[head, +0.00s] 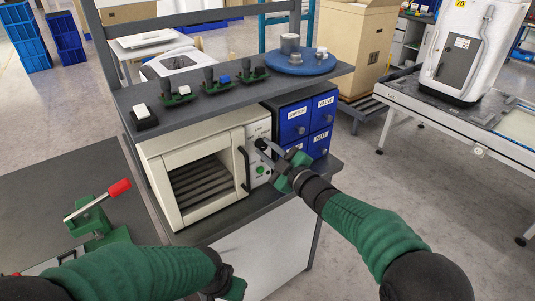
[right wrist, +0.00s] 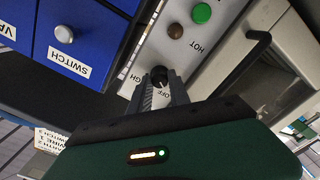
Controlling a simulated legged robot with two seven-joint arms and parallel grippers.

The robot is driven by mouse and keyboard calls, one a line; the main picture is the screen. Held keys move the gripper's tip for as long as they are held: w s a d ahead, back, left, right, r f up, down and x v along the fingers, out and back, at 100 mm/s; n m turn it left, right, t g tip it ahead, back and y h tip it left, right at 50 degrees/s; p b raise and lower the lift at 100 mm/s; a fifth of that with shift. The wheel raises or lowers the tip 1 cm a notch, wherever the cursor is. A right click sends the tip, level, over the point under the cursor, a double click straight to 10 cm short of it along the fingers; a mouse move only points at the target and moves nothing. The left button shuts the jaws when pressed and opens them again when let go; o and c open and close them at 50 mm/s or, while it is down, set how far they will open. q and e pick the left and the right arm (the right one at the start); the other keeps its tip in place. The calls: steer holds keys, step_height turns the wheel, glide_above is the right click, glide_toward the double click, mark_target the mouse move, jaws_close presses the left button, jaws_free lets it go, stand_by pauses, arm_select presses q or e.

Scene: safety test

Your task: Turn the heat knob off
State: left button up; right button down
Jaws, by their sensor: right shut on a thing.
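A cream oven (head: 185,141) with a slatted rack inside stands on the bench's lower shelf, its control panel on its right side. The black heat knob (right wrist: 159,74) sits on that panel, with the labels OFF and HIGH partly readable around it. My right gripper (head: 266,151) reaches the panel from the right. In the right wrist view its fingers (right wrist: 161,82) are shut on the knob and hide part of it. The knob's exact pointing direction is hard to tell. My left gripper (head: 235,289) is low at the bottom edge, away from the oven, and its fingers are not clear.
The oven's dark door handle (head: 244,168) stands out just left of the panel. A blue drawer cabinet (head: 307,105) is close on the right. A shelf (head: 225,93) with switches runs above. A red-handled clamp (head: 100,205) is on the left table.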

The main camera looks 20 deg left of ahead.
steer(key=shift+f, duration=0.15)
steer(key=c, duration=1.2)
jaws_free()
steer(key=v, duration=1.7)
steer(key=shift+a, duration=0.1)
